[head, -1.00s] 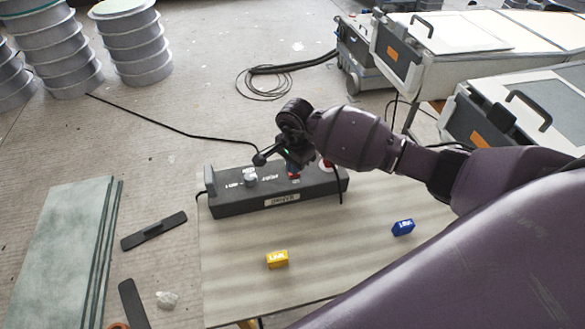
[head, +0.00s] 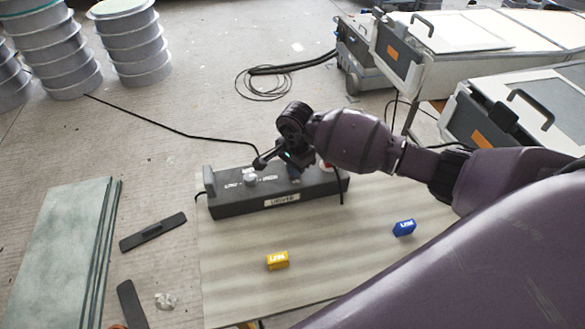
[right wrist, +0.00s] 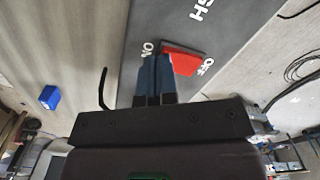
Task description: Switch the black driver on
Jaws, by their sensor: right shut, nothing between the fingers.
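The black driver (head: 240,204) is a long dark box with end handles, lying on the board at the table's far edge. A grey knob (head: 250,180) stands on its top. In the right wrist view its red rocker switch (right wrist: 184,61) lies between the printed words ON and OFF. My right gripper (right wrist: 156,75) is shut and empty, its fingertips at the ON end of the rocker and hiding part of it. I cannot tell whether they press it. In the head view the right gripper (head: 294,178) is over the driver's right part. My left gripper is out of view.
A yellow block (head: 277,261) and a blue block (head: 404,228) lie on the board (head: 340,255) in front of the driver. A black cable (head: 170,125) runs behind it. Green-grey sheets (head: 60,250) lie at left; machines (head: 510,110) stand at right.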

